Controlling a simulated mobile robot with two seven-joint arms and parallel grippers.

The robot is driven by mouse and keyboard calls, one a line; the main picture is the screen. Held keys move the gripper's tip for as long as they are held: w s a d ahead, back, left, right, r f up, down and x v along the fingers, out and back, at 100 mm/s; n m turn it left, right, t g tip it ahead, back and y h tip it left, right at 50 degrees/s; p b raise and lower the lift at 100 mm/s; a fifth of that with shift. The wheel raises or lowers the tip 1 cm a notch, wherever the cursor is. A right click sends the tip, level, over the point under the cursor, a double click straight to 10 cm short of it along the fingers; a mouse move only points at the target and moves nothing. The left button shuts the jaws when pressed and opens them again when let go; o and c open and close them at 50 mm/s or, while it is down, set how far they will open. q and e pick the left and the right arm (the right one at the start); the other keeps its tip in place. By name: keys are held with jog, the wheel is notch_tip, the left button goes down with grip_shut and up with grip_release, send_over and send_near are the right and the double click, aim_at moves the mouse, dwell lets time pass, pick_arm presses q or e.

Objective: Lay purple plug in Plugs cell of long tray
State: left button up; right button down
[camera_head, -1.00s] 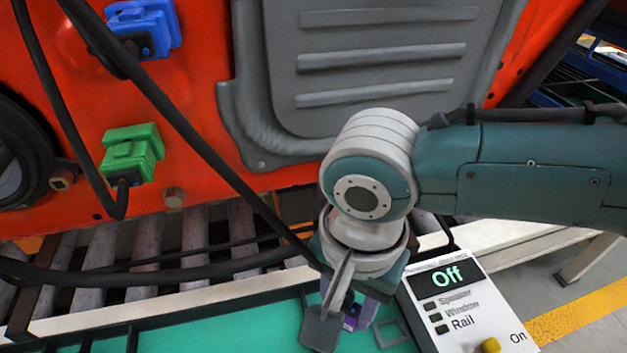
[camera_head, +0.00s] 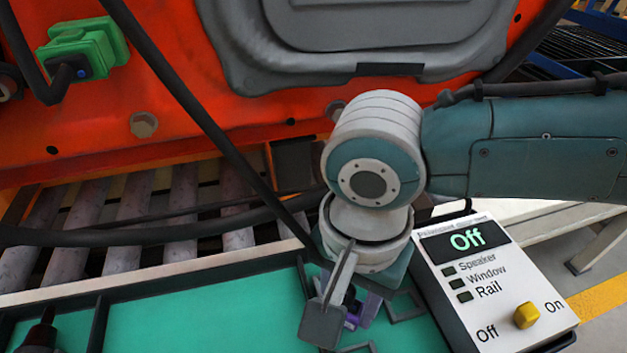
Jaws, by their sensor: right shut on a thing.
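My right gripper (camera_head: 343,312) points down over the right part of the long tray (camera_head: 200,312), which has a green floor and dark walls. It is shut on the purple plug (camera_head: 366,309), which is mostly hidden behind the grey finger. I cannot tell whether the plug touches the tray floor. Grey square frames lie around the plug on the green floor. No Plugs label is readable. My left gripper is not in view.
A control box (camera_head: 492,285) reading Off, with a yellow knob, stands right of the tray. A black cable (camera_head: 190,110) runs down towards my gripper. A green connector (camera_head: 88,47) sits on the orange panel (camera_head: 200,115). Rollers (camera_head: 130,220) lie behind the tray.

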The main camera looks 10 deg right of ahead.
jog(key=shift+f, duration=0.45)
dwell(0.4)
jog(key=shift+c, duration=1.8)
grip_release()
jog(key=shift+r, duration=0.15)
